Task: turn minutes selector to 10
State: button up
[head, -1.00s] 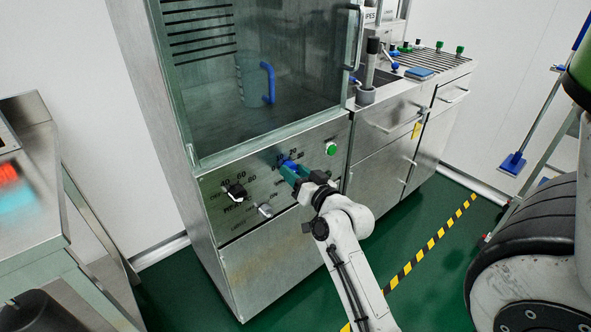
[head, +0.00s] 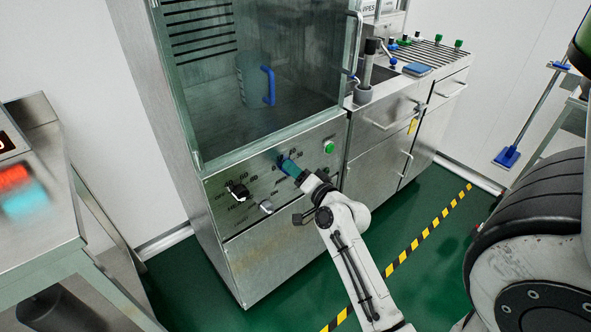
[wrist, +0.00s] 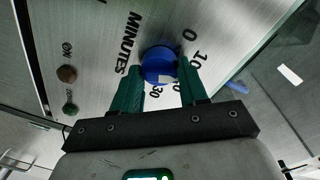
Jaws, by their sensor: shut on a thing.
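The minutes selector is a round blue knob (wrist: 158,65) on the washer's steel front panel. In the wrist view, the word MINUTES and the marks 0, 10, 20 and 30 stand around it. My gripper (wrist: 160,82) has its two green fingers on either side of the knob, shut on it. In the head view, the green fingers of my gripper (head: 288,166) meet the panel and mostly hide the blue knob (head: 281,161). I cannot tell which mark the knob points to.
Left of the selector on the panel are a black knob (head: 238,190) and a small grey knob (head: 266,206). A green button (head: 329,147) is to its right. The washer's glass door (head: 255,75) is above. Green floor (head: 235,315) lies open in front.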

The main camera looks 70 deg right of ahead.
jog(key=shift+s, duration=0.1)
dwell(0.3)
jog(key=o, duration=1.1)
jog(key=shift+c, duration=0.2)
jog(key=v, duration=1)
jog(key=shift+s+a+b, duration=0.2)
jog(key=shift+s+b, duration=0.1)
jog(key=w+a+f+n+g+y+p, duration=0.25)
jog(key=a+n+y, duration=0.2)
jog(key=a, duration=0.25)
jog(key=w+a+f+n+g+y+p, duration=0.1)
jog(key=w+a+n+y+p, duration=0.3)
jog(key=a, duration=0.4)
jog(key=s+a+n+g+y+p, duration=0.1)
jog(key=s+a+n+g+p, duration=0.2)
jog(key=s+a+n+g, duration=0.6)
jog(key=shift+a+g, duration=0.35)
jog(key=shift+a, duration=0.65)
